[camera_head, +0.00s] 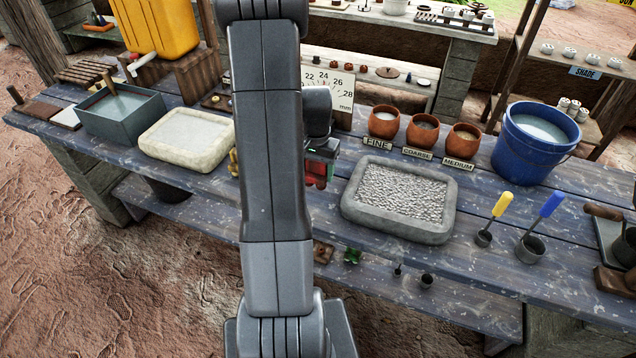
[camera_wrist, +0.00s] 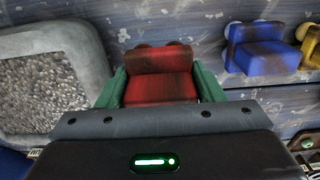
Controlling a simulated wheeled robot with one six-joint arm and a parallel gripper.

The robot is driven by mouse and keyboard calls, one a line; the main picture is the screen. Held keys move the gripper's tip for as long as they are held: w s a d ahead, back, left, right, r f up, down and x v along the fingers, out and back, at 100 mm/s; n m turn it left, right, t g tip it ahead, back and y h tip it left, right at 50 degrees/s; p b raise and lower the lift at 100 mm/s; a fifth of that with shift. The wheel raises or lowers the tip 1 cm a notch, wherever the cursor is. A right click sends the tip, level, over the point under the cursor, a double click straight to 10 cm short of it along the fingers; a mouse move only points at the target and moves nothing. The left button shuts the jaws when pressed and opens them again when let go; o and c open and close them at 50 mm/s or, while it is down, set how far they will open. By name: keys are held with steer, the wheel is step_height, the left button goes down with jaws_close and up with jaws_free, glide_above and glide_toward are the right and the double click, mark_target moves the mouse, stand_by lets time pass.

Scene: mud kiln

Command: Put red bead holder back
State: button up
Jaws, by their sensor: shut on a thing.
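The red bead holder (camera_wrist: 158,82) is between the two green fingers of my gripper (camera_wrist: 160,88) in the wrist view, and the fingers are shut on it. In the head view part of the red holder (camera_head: 317,172) shows under my gripper (camera_head: 320,158), just left of the gravel tray; my arm covers much of this area. A blue bead holder (camera_wrist: 264,50) and a yellow one (camera_wrist: 311,46) stand in a row to its right in the wrist view. I cannot tell whether the red holder touches the bench.
A grey tray of gravel (camera_head: 355,222) lies close beside the held holder. A pale stone tray (camera_head: 150,160) is left of my arm. Clay pots (camera_head: 384,122) with labels and a blue bucket (camera_head: 500,150) stand to the back and right. A number board (camera_head: 332,108) stands behind.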

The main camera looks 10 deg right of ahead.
steer(key=shift+f, duration=2.4)
steer(key=shift+f, duration=0.25)
steer(key=o, duration=0.9)
steer(key=shift+r, duration=0.1)
steer(key=shift+o, duration=0.2)
step_height(320, 180, up, 12)
steer(key=shift+a+r, duration=0.1)
steer(key=shift+r, duration=0.05)
steer(key=shift+f, duration=5.05)
